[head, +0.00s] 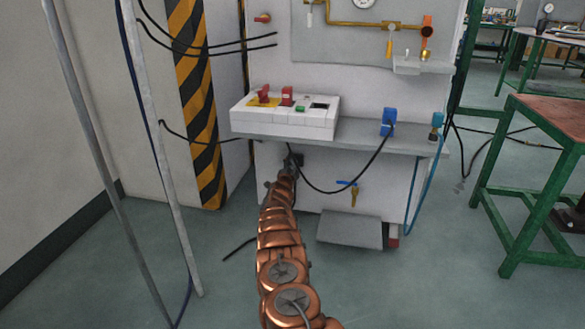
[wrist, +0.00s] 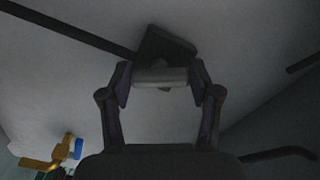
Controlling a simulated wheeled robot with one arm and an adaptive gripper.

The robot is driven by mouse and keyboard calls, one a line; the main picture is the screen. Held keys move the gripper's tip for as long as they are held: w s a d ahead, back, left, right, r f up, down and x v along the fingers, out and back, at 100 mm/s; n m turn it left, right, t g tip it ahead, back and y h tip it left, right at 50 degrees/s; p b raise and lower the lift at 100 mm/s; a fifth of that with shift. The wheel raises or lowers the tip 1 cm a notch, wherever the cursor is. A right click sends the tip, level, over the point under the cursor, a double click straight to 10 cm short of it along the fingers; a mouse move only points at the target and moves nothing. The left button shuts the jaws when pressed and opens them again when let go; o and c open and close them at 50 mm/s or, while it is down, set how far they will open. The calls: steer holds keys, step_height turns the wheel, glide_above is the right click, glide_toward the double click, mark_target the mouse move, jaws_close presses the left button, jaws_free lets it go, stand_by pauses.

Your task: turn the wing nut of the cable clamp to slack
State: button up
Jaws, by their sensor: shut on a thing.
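In the wrist view, my gripper (wrist: 160,80) has its two fingers on either end of a light grey, bar-shaped wing nut (wrist: 160,77), shut on it. The wing nut lies roughly level across the picture. Behind it is the dark cable clamp (wrist: 168,42), set on the pale panel. A black cable (wrist: 75,28) runs to the clamp from the upper left. In the head view, my gripper (head: 293,161) is at the white cabinet's front, just under the shelf. The clamp and wing nut cannot be made out there.
Above my gripper is the grey shelf (head: 370,138) with a white switch box (head: 285,120). A black cable (head: 335,191) hangs in a loop to the right. A yellow valve with a blue handle (head: 352,190) sits lower right. A grey step (head: 350,231) juts out below.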

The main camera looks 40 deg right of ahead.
steer(key=n, duration=1.2)
steer(key=shift+s+f, duration=0.15)
steer(key=shift+f, duration=0.05)
steer(key=shift+d, duration=0.1)
stand_by(0.4)
steer(key=o, duration=1.1)
steer(key=shift+o, duration=0.2)
steer(key=shift+s+r, duration=0.1)
